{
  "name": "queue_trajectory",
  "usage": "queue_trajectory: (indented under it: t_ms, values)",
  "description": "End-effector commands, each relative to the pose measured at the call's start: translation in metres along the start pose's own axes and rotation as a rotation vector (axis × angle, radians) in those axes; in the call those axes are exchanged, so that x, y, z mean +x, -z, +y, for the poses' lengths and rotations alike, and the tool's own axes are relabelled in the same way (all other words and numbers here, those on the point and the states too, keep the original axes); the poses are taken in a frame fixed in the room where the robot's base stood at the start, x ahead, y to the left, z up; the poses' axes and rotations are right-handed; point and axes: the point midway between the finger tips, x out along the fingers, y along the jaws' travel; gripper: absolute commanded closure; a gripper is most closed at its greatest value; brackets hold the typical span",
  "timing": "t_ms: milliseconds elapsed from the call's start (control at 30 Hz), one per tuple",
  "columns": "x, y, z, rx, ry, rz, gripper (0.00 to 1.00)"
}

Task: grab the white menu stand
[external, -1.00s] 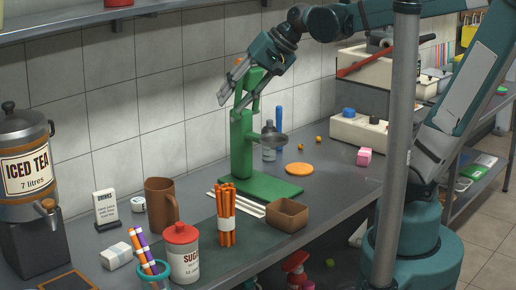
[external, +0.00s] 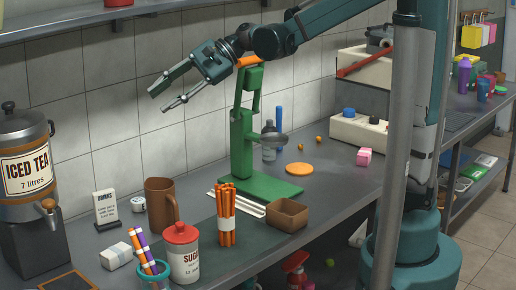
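The white menu stand (external: 107,208) is a small upright card headed "DRINKS" on a dark base. It stands on the grey counter near the wall, between the iced tea dispenser and a brown mug. My gripper (external: 156,102) is open and empty, high above the counter. It is up and to the right of the menu stand, with its fingers pointing left and slightly down. Nothing hides the stand.
The brown mug (external: 161,202) stands just right of the menu stand, with a small white round item (external: 138,204) between them. The iced tea dispenser (external: 29,170) is to the left. A white block (external: 116,256), sugar jar (external: 182,256) and green press (external: 241,150) are also on the counter.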

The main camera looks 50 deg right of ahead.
Motion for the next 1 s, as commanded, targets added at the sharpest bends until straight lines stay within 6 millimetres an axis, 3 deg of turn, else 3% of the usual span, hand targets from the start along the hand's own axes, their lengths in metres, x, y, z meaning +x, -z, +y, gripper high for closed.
queue_trajectory:
  t_ms: [500,1000]
  values:
    - [0.067,0.006,-0.052,0.38,0.045,-0.277,0.7]
    - [0.113,0.021,-0.085,0.701,0.02,-0.543,0.7]
